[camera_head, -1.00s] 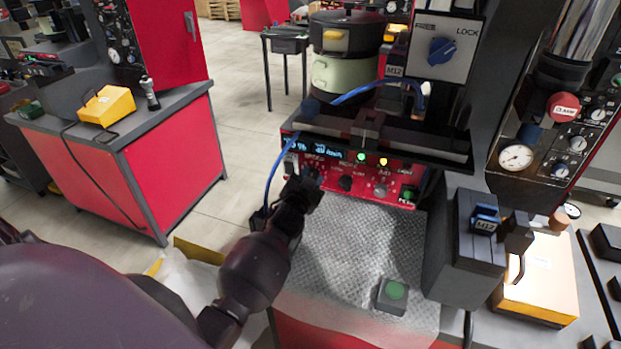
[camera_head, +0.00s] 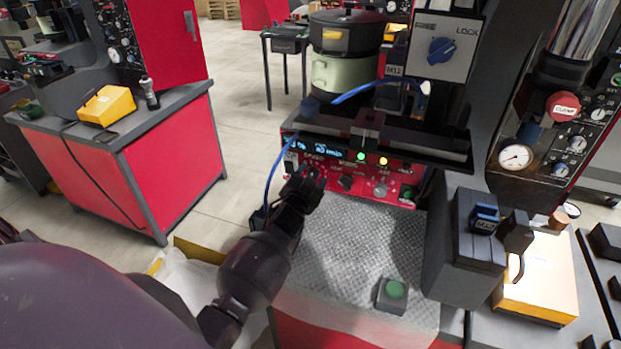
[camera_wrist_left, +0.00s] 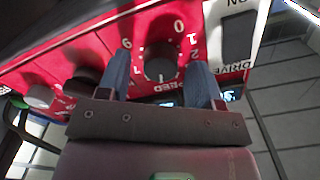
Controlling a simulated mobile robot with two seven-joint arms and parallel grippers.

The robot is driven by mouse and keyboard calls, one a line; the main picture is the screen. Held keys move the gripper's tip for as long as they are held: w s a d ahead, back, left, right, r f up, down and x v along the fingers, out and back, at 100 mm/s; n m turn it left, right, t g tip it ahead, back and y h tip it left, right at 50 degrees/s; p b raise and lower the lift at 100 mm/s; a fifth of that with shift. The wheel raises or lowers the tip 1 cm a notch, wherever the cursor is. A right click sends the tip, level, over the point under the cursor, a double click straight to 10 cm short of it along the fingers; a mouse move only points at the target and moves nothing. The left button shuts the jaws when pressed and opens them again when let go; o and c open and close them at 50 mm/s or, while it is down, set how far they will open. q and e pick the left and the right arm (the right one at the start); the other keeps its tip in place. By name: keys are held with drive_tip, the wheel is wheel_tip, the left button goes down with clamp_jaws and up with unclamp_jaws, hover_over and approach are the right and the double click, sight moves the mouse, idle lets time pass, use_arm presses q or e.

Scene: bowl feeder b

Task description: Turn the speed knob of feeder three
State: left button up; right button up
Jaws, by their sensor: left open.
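The feeder's red control panel (camera_head: 385,189) has a lit display, green and yellow lamps and several knobs. In the left wrist view the black speed knob (camera_wrist_left: 160,62) sits on this panel (camera_wrist_left: 60,62), which appears upside down, inside a ring of printed numbers with the SPEED label below. My left gripper (camera_head: 314,176) is at the left part of the panel in the head view and covers the knob there. In the wrist view its two blue-grey fingers stand open, one on each side of the knob, with visible gaps. My right gripper is not seen.
Other dark knobs (camera_wrist_left: 84,80) sit beside the speed knob. A blue cable (camera_head: 273,180) hangs left of the panel. A green button box (camera_head: 393,293) stands on the metal plate (camera_head: 350,250). A grey block (camera_head: 468,250) bounds the plate on the right.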

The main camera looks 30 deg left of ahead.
use_arm(q)
drive_tip(key=shift+s, duration=0.1)
drive_tip(key=v, duration=1)
drive_tip(key=shift+s, duration=0.35)
drive_tip(key=s+d+f+n+g+h, duration=0.1)
drive_tip(key=s+d+f+g+h, duration=0.1)
drive_tip(key=s+d+f, duration=0.2)
drive_tip(key=s+d+f+n+g+h, duration=0.1)
drive_tip(key=s+d+f+g+h, duration=0.1)
drive_tip(key=s+f, duration=0.8)
drive_tip(key=s+d+g, duration=0.1)
drive_tip(key=s, duration=0.4)
drive_tip(key=shift+d+g, duration=0.3)
drive_tip(key=shift+d, duration=0.1)
